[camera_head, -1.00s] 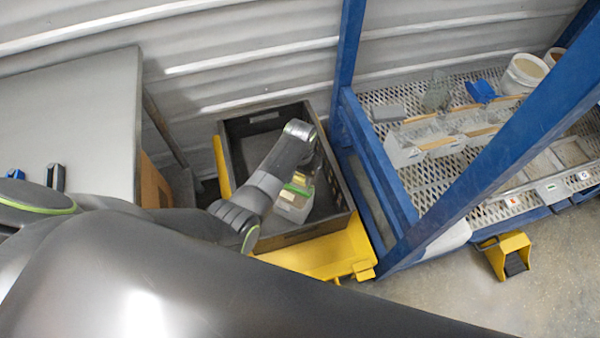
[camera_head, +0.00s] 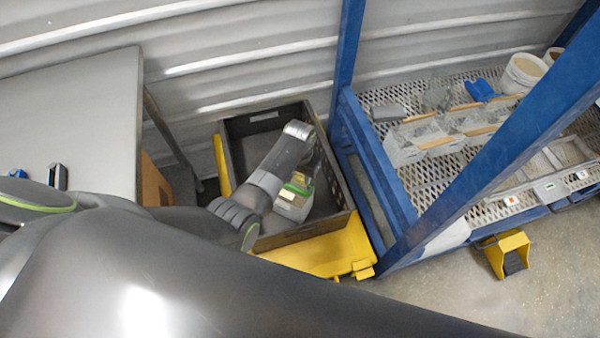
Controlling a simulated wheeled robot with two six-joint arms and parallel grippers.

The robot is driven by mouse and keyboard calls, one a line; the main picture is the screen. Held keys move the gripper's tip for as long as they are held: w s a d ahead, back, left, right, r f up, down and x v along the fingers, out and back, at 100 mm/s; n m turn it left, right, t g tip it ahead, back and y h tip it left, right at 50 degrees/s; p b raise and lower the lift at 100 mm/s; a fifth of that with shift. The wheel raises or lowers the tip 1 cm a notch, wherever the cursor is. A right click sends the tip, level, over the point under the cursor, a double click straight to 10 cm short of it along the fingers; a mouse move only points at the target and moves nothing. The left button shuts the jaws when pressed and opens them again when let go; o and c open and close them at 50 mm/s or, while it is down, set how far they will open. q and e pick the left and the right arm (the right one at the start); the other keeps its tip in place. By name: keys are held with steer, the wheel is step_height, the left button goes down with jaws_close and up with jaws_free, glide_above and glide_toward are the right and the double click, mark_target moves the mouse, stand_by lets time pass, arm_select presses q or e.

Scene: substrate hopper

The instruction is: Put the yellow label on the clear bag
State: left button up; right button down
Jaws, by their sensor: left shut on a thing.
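The clear bag (camera_head: 292,207), a pale, see-through block shape with a green band near its top, stands in the dark crate. My left arm reaches down into the crate, and my left gripper (camera_head: 301,180) is at the top of the bag. The gripper is shut on a small yellow piece, which looks like the yellow label (camera_head: 299,179), just above the green band. The fingertips are small and partly hidden, and I cannot tell whether the label touches the bag. My right gripper is not in view.
The dark crate (camera_head: 275,243) sits in a yellow holder (camera_head: 330,262), beside a blue frame (camera_head: 380,185). A mesh shelf (camera_head: 385,97) with clear bins and white buckets is at the right. A grey table (camera_head: 70,110) is at the left.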

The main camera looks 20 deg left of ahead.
arm_select(q)
steer(key=o, duration=1)
steer(key=shift+s+f, duration=0.2)
steer(key=shift+s, duration=0.15)
steer(key=shift+a, duration=0.1)
steer(key=o, duration=0.5)
steer(key=shift+w+r+p, duration=0.25)
steer(key=shift+r+p, duration=0.85)
steer(key=shift+p, duration=0.15)
step_height(320, 180, up, 5)
steer(key=p, duration=0.5)
steer(key=shift+r+p, duration=0.1)
steer(key=shift+p, duration=0.2)
